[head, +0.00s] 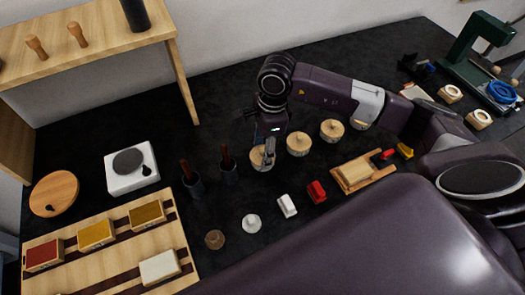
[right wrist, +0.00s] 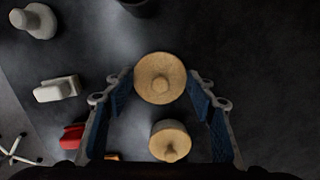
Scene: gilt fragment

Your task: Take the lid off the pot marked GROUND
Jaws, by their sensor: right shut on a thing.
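Several round pots with pale wooden knobbed lids stand in a row on the dark worktop in the head view. My right gripper (head: 268,150) is down at the leftmost pot (head: 258,160), partly covering it. In the right wrist view its round lid (right wrist: 160,67) lies between the two blue-padded fingers, and the gripper is shut on it. I cannot tell whether this lid is lifted off its pot. The neighbouring lidded pot (head: 298,144) also shows below it in the right wrist view (right wrist: 172,143). No GROUND marking is readable. My left gripper is not in view.
Two dark cups with brown handles (head: 228,172) stand left of the gripper.

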